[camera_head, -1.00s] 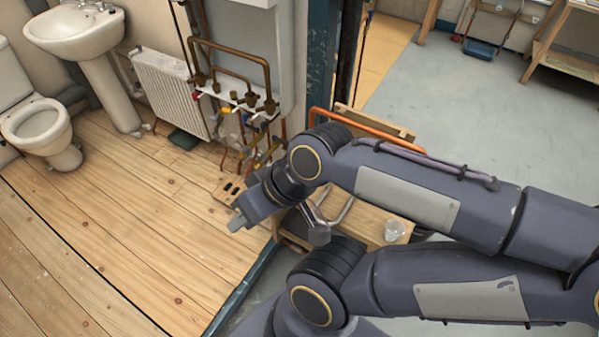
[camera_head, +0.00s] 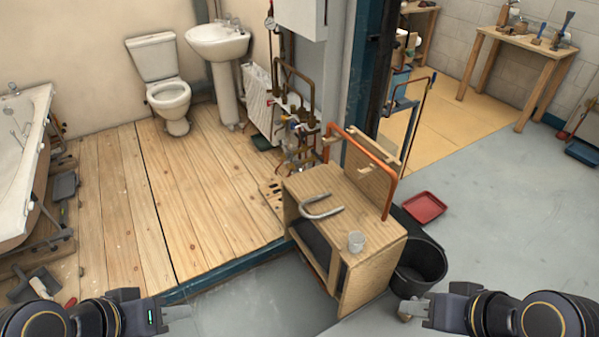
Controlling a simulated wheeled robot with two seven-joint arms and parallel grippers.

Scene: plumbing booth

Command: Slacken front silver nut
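A cluster of copper pipes and small fittings (camera_head: 297,127) stands below the white wall unit, beside the radiator. Nuts there are too small to tell apart, so I cannot pick out the front silver nut. My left gripper (camera_head: 180,312) is low at the bottom left, pointing right, over the edge of the wooden floor. My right gripper (camera_head: 412,308) is low at the bottom right, pointing left, in front of the black bucket. Both are far from the pipework. Nothing is clearly held in either, and their finger gaps cannot be made out.
A wooden bench (camera_head: 375,235) with an orange copper pipe (camera_head: 385,160), a grey bent pipe (camera_head: 321,207) and a cup (camera_head: 356,241) stands between me and the pipework. A black bucket (camera_head: 420,265) and red tray (camera_head: 424,207) are right of it. Wooden floor (camera_head: 185,205) lies open at left.

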